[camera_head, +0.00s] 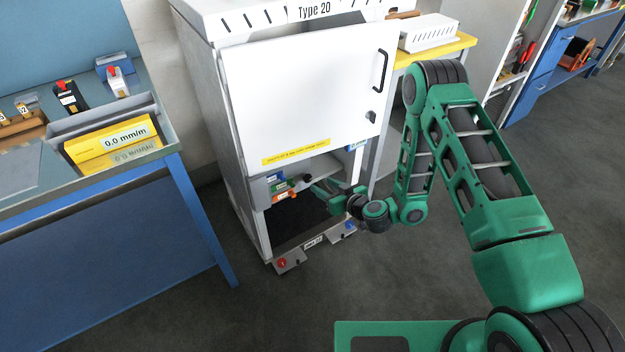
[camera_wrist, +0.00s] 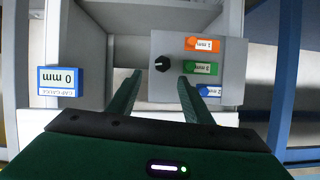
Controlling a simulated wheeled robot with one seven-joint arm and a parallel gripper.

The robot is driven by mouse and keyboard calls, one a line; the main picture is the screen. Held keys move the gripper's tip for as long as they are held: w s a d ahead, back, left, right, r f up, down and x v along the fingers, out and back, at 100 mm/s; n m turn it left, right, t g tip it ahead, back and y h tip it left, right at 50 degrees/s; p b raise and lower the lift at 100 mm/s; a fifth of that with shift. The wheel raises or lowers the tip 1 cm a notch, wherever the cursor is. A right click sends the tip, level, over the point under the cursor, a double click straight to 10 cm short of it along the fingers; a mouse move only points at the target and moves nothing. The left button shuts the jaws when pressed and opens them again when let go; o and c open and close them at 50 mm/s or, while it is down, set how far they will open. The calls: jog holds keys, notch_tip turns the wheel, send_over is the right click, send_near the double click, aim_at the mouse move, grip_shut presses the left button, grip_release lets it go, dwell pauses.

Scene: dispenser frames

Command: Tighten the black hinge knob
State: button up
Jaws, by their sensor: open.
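The black knob (camera_wrist: 161,64) sits on a grey plate (camera_wrist: 220,60) inside the dispenser's lower opening and has a light pointer mark. It also shows as a small dark spot in the head view (camera_head: 307,178). My gripper (camera_wrist: 160,77) is open, with one green finger on each side of the knob's line in the wrist view. The knob appears just beyond the fingertips, and I see no contact. In the head view my gripper (camera_head: 318,189) reaches into the opening from the right, close to the knob.
Orange (camera_wrist: 203,44), green (camera_wrist: 200,68) and blue (camera_wrist: 208,90) mm tags sit on the plate beside the knob. A blue-framed gap gauge card (camera_wrist: 60,80) is at the left. The white door panel (camera_head: 305,95) is above the opening. A blue bench (camera_head: 195,200) stands left.

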aim_at(310, 178)
jog(key=shift+x, duration=4.5)
jog(key=shift+s+a+r, duration=0.1)
jog(key=shift+a, duration=0.05)
jog(key=c, duration=1.1)
jog(key=shift+o, duration=0.2)
jog(key=shift+d, duration=0.3)
jog(key=shift+a, duration=0.1)
